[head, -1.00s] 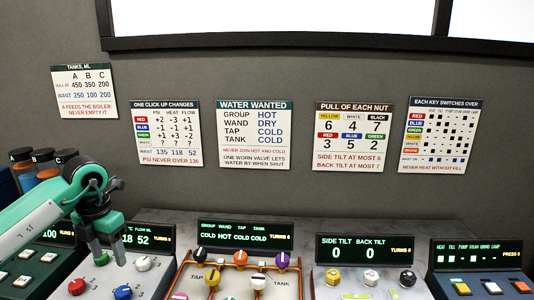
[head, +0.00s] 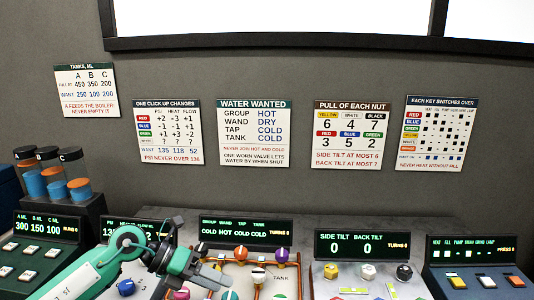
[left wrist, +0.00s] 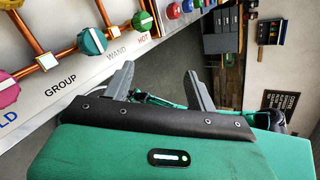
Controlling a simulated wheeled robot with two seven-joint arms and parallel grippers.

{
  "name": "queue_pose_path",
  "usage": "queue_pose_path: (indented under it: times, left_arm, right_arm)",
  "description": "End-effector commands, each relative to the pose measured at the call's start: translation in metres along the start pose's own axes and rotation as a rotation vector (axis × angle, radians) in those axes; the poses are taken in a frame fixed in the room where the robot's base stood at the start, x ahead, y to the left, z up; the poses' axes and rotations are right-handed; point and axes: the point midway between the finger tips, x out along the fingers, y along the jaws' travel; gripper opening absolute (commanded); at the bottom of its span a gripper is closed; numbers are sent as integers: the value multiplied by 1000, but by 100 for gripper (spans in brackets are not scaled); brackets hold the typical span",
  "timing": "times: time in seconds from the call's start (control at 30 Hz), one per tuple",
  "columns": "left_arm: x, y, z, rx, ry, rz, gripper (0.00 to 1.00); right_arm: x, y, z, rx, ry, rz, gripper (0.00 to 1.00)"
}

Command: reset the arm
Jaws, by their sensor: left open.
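My left gripper (head: 207,278) is open and empty in the head view, low over the boundary between the knob panel and the pipe panel. Its two grey fingers (left wrist: 160,85) stand apart in the left wrist view with nothing between them. The green arm comes in from the lower left and hides most of the dial panel, though a blue knob (head: 126,287) shows. The pipe panel's display (head: 245,232) reads COLD HOT COLD COLD. A teal knob (left wrist: 92,41) on the copper pipes shows beside the fingers. My right gripper is out of view.
Tank canisters (head: 53,181) stand at the left behind a button panel (head: 25,262). The tilt panel display (head: 361,245) reads 0 and 0. A switch panel (head: 477,252) stands at the right. Instruction cards, such as the water card (head: 253,134), hang on the wall.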

Motion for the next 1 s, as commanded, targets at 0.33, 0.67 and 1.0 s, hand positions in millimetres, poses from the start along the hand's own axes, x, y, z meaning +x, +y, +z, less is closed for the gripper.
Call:
queue_pose_path:
  times: [0.33, 0.67, 1.0]
  left_arm:
    - [20, -88, 21, -308, -500, -647, 57]
    - [-28, -38, 21, -899, -1034, -953, 57]
    - [-33, 87, -85, -1714, -1496, -842, 57]
  right_arm:
    - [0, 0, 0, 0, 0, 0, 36]
    - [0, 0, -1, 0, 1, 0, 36]
    - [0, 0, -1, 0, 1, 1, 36]
